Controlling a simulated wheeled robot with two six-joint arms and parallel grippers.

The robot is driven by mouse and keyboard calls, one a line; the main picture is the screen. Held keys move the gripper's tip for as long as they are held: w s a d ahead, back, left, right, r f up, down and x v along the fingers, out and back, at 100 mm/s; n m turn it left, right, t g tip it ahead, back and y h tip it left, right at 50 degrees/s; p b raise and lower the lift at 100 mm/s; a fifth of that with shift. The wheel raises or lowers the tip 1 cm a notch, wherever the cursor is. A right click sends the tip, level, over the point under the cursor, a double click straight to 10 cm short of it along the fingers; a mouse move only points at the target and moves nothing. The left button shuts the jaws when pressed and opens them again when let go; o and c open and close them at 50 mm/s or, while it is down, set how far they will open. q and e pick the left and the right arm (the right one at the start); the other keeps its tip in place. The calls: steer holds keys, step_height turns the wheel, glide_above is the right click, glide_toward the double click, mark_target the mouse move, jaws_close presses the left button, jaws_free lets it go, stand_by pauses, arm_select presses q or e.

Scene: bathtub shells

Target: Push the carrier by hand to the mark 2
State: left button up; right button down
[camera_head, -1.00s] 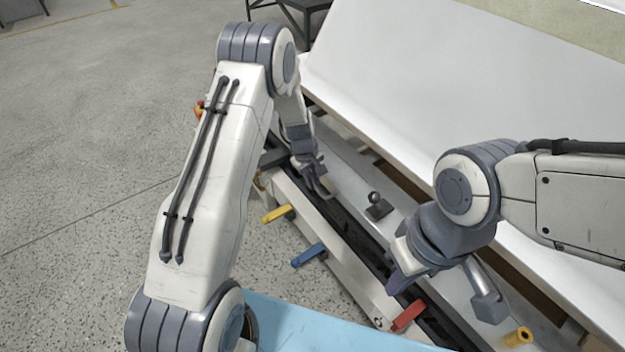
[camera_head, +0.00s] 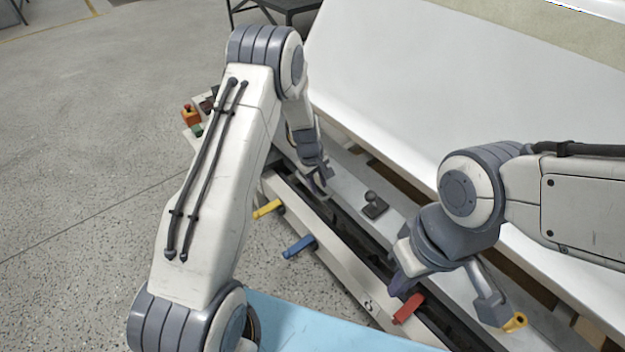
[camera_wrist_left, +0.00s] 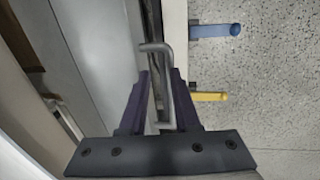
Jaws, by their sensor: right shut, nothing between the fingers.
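A bent grey metal bar (camera_wrist_left: 165,85) shows between the two fingers of my left gripper (camera_wrist_left: 159,75) in the left wrist view. The fingers are apart, with the bar close to the right one; contact is unclear. In the head view, my left gripper (camera_head: 320,183) is low over the dark rail slot. My right gripper (camera_head: 402,285) is shut and empty near the red tab (camera_head: 408,308). A yellow tab (camera_head: 267,208) and a blue tab (camera_head: 299,246) stick out from the rail side. No number 2 is readable, and I cannot clearly tell the carrier apart.
A big white shell (camera_head: 440,90) fills the upper right behind the rail. A dark knob on a plate (camera_head: 374,205) sits on the grey ledge. A button box (camera_head: 190,115) is at the left. A light blue surface (camera_head: 310,325) lies in front. Open floor (camera_head: 90,150) is left.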

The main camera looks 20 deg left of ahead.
arm_select(q)
steer(key=shift+a+f, duration=0.6)
steer(key=shift+a, duration=0.3)
step_height(320, 180, up, 10)
steer(key=s+a+p, duration=0.1)
steer(key=a, duration=0.1)
steer(key=shift+s+r, duration=0.15)
steer(key=shift+s, duration=0.15)
